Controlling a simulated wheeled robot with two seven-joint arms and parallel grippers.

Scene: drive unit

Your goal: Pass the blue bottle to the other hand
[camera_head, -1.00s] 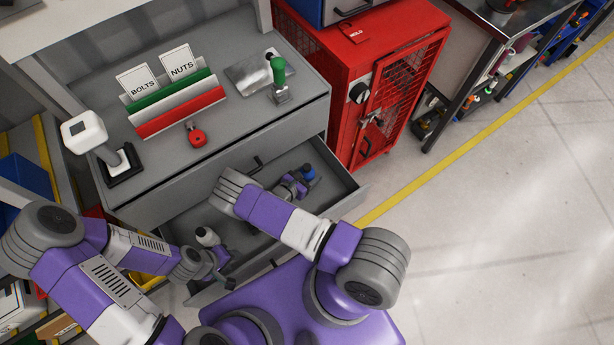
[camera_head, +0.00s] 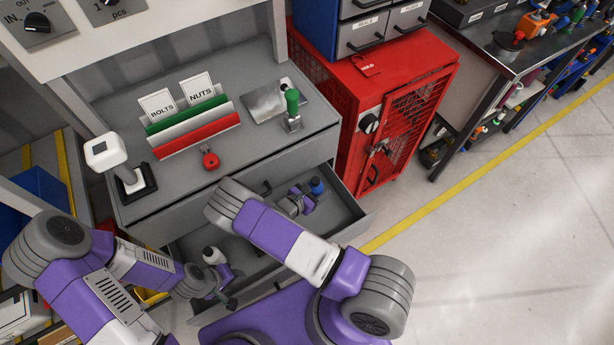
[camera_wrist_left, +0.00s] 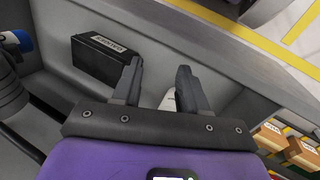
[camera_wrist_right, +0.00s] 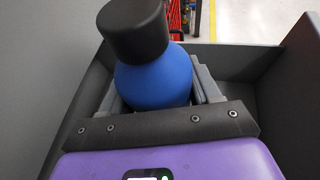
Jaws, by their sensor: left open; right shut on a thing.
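The blue bottle (camera_wrist_right: 152,80) with a black cap is between the fingers of my right gripper (camera_wrist_right: 155,85), which is shut on it. In the head view the bottle (camera_head: 316,186) shows small and blue at my right gripper (camera_head: 303,198), over the open drawer. My left gripper (camera_head: 231,287) is open near the drawer's front left, apart from the bottle. In the left wrist view a white object (camera_wrist_left: 168,101) shows partly behind the fingers of my left gripper (camera_wrist_left: 158,80). A blue rounded piece at that view's left edge may be the bottle; I cannot tell.
The open grey drawer (camera_head: 345,222) has raised walls around both grippers. A black labelled box (camera_wrist_left: 105,60) lies in the drawer.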

